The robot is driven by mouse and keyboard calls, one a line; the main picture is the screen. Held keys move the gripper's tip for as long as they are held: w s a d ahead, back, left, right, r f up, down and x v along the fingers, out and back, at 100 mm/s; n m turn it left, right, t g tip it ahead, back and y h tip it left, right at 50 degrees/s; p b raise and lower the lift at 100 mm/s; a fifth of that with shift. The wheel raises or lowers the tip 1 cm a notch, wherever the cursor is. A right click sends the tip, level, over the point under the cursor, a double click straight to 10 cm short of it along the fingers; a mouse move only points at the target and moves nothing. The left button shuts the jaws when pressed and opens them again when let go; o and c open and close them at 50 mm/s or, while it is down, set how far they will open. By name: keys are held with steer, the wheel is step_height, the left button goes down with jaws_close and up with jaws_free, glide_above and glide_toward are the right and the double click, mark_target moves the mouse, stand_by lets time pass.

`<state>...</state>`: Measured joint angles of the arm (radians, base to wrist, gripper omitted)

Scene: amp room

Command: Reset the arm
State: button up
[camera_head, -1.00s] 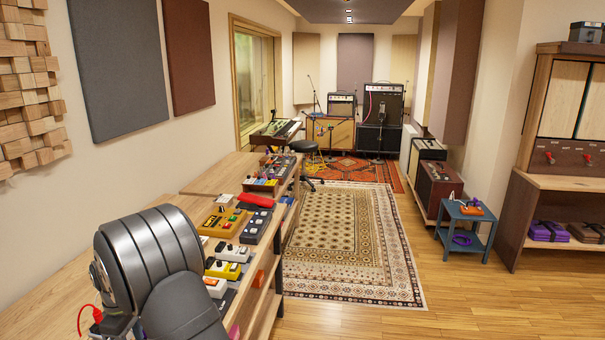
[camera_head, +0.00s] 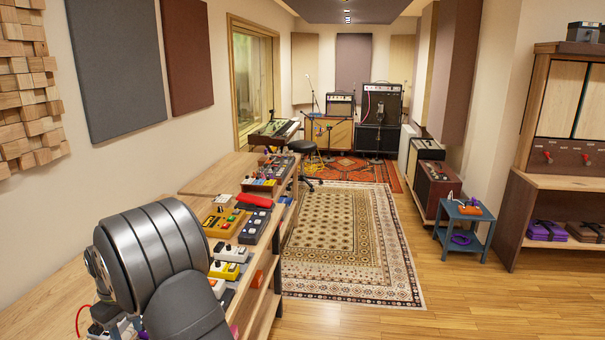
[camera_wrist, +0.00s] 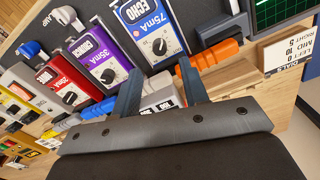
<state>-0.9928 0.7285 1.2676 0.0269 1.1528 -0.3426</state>
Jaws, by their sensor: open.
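My gripper (camera_wrist: 160,76) shows in the wrist view with its two dark fingers apart. Nothing appears held between them. Beyond the fingers are a blue ECHO pedal (camera_wrist: 150,28), a purple pedal (camera_wrist: 100,62) and a red pedal (camera_wrist: 60,85). An orange plug-like piece (camera_wrist: 215,54) lies just right of the right finger, and a white piece shows between the fingers. I cannot tell whether the fingers touch anything. In the head view my arm fills the lower left, over the bench, and hides my gripper.
A wooden bench (camera_head: 190,187) with several pedals runs along the left wall. A red object (camera_head: 255,200) lies among them. A green screen (camera_wrist: 283,8) and a dial label (camera_wrist: 287,46) show in the wrist view. The patterned rug (camera_head: 345,240) is clear. A blue side table (camera_head: 464,216) stands right.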

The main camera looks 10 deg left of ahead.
step_height(320, 180, up, 11)
steer(key=shift+n, duration=0.3)
step_height(320, 180, down, 15)
steer(key=shift+f, duration=0.1)
steer(key=n, duration=0.3)
steer(key=shift+s+r, duration=0.1)
steer(key=shift+r, duration=0.15)
steer(key=shift+r+n, duration=0.25)
steer(key=shift+n, duration=0.35)
steer(key=w+r+m, duration=0.4)
steer(key=w+r, duration=0.7)
steer(key=r, duration=0.3)
steer(key=f, duration=1.6)
steer(key=shift+s+d+f, duration=0.15)
steer(key=shift+s+f, duration=0.1)
steer(key=shift+f, duration=0.05)
